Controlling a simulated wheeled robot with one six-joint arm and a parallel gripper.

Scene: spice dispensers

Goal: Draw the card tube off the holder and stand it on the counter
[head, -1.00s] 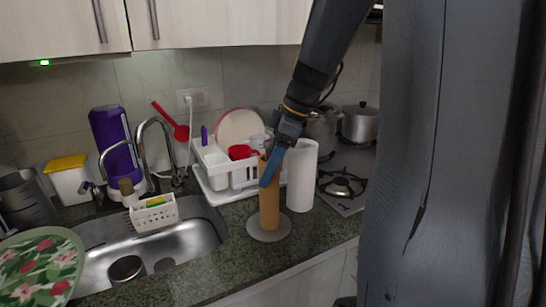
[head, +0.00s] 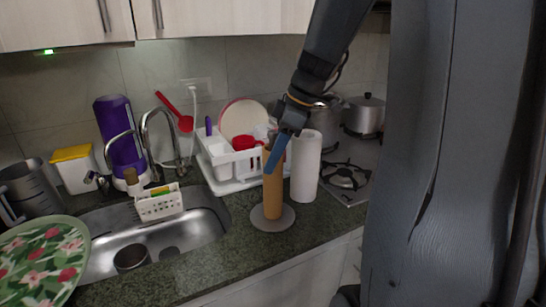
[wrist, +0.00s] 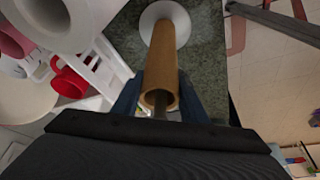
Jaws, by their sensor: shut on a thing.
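The brown card tube (head: 273,192) stands upright on the holder, whose round grey base (head: 272,218) rests on the counter near the front edge. My gripper (head: 277,152) is shut on the upper part of the tube, coming down from above. In the wrist view the tube (wrist: 164,50) runs between my two blue fingers (wrist: 158,97), with its open end towards the camera. The holder's pale round base (wrist: 165,17) shows at the tube's far end. A rod is visible inside the tube's mouth.
A white paper roll (head: 306,165) stands close to the right of the tube. A white dish rack (head: 222,165) with dishes is behind left. The sink (head: 190,235) is left, the stove (head: 345,180) right. Bare counter (head: 225,262) lies in front of the base.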

